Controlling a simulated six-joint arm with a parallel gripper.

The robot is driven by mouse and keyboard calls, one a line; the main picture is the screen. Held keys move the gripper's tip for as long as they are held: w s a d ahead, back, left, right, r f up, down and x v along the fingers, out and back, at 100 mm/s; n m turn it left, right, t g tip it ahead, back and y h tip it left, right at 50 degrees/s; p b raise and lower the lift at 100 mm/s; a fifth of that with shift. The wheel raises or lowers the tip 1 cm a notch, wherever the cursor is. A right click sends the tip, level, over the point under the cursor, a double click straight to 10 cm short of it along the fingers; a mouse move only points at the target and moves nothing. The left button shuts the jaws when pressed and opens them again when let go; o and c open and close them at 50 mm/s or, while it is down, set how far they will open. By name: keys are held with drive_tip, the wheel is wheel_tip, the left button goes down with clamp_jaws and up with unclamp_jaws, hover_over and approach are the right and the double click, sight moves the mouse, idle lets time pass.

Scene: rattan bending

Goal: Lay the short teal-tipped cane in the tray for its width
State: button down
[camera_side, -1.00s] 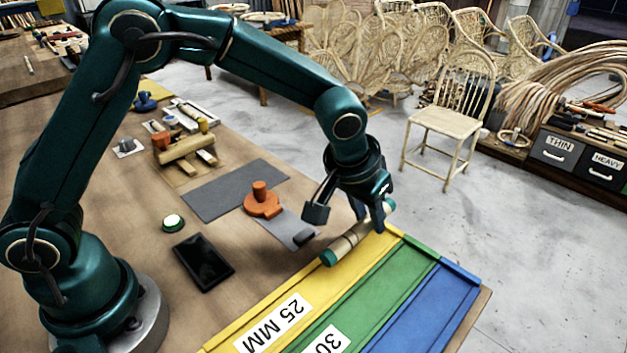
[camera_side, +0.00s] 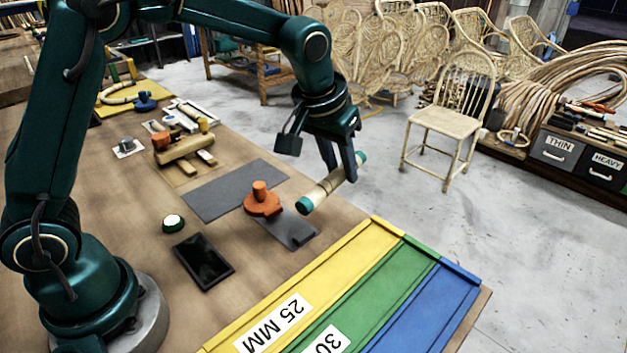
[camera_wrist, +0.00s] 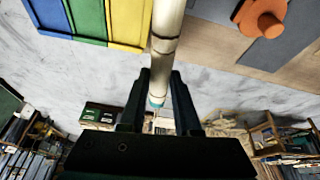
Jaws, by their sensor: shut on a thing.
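The short teal-tipped cane (camera_side: 327,189) is in my gripper (camera_side: 341,178), held in the air above the far edge of the bench and tilted, its near teal end lower left. In the wrist view the cane (camera_wrist: 168,35) runs between the two fingers of my gripper (camera_wrist: 160,92), which are shut on it. The tray has a yellow lane (camera_side: 330,262) marked 25 MM, a green lane (camera_side: 372,280) whose label is cut off, and a blue lane (camera_side: 425,305). All the lanes I can see are empty. The tray also shows in the wrist view (camera_wrist: 125,20).
An orange knobbed fixture (camera_side: 262,200) stands with a grey plate (camera_side: 290,229) left of the cane. A wooden block fixture (camera_side: 183,148) stands farther back. A chair (camera_side: 450,120) stands beyond the bench.

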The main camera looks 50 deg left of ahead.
drive_tip(key=shift+m, duration=0.8)
drive_tip(key=shift+s+d+f, duration=0.1)
drive_tip(key=shift+d+f, duration=1.05)
drive_tip(key=shift+f, duration=0.35)
drive_tip(key=shift+s+d+f, duration=0.1)
drive_tip(key=shift+d+f, duration=1)
drive_tip(key=shift+f, duration=0.45)
drive_tip(key=shift+d+f, duration=1.15)
drive_tip(key=shift+f, duration=0.35)
drive_tip(key=c, duration=0.5)
unclamp_jaws()
drive_tip(key=shift+c, duration=0.2)
drive_tip(key=shift+v, duration=2.65)
drive_tip(key=shift+w, duration=0.1)
